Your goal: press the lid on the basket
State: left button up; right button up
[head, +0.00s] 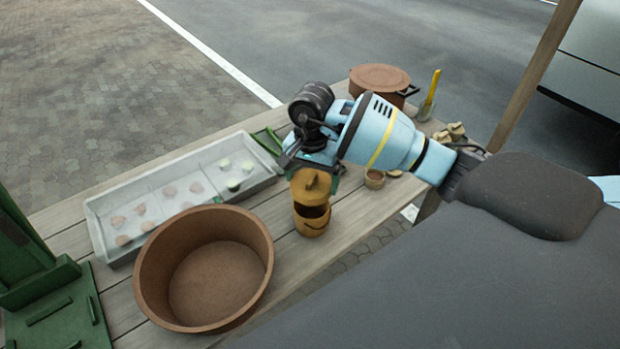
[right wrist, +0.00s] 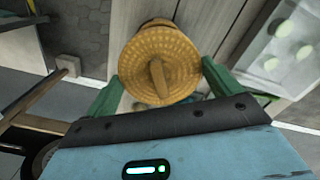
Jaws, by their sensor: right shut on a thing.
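The round woven yellow-tan lid (head: 311,187), with a raised handle on top, is above the small basket (head: 311,228) in the head view. The basket's dark opening shows between its rim and the lid, so the lid is apart from it at the front. My right gripper (head: 315,172) is shut on the lid. In the right wrist view, the green fingers of the right gripper (right wrist: 160,86) lie on either side of the lid (right wrist: 160,62). The basket is mostly hidden behind the lid there. My left gripper is not in view.
A large brown tub (head: 205,268) stands left of the basket on the wooden table (head: 335,240). A grey divided tray (head: 115,250) with several small pieces lies behind it.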

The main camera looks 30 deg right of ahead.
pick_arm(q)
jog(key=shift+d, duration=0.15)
pick_arm(e)
jog(key=shift+f, duration=0.2)
jog(key=shift+f+b, duration=1.05)
jog(key=shift+f, duration=1.6)
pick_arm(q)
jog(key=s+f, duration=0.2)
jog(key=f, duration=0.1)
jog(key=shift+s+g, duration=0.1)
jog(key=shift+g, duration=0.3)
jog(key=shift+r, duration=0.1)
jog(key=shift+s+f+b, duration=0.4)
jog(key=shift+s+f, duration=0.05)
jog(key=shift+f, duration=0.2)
pick_arm(e)
jog(key=shift+f, duration=0.5)
jog(key=o, duration=0.7)
